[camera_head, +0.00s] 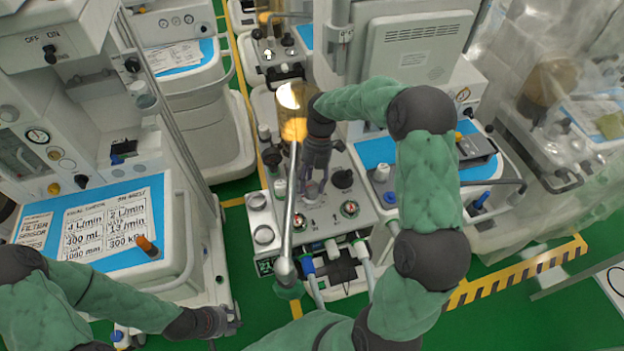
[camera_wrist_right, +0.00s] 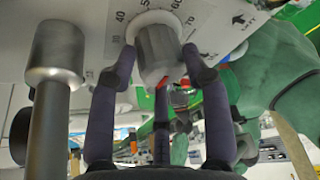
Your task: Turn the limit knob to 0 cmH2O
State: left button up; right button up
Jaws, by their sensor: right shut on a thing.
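The limit knob (camera_wrist_right: 157,48) is grey on a white round base and shows in the right wrist view with scale numbers around it, among them 40 and 50. A red mark shows on its near end. My right gripper (camera_wrist_right: 158,68) is shut on this knob, with fingers on both sides of it. In the head view my right gripper (camera_head: 314,183) reaches down onto the top of the middle cart's panel, and the knob is mostly hidden there. My left gripper (camera_head: 228,322) is low at the left, apart from the knob; its fingers are too small to read.
A metal pole (camera_head: 289,200) stands close beside my right gripper, and a metal post (camera_wrist_right: 55,80) shows left of the knob.

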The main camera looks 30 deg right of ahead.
jog(key=shift+s+a+f+n+g, duration=0.2)
jog(key=shift+s+a+n+g, duration=0.05)
jog(key=shift+s+n+g, duration=0.1)
jog(key=o, duration=0.9)
jog(key=shift+o, duration=0.8)
jog(key=shift+r, duration=0.1)
jog(key=shift+d, duration=0.1)
jog(key=shift+w, duration=0.1)
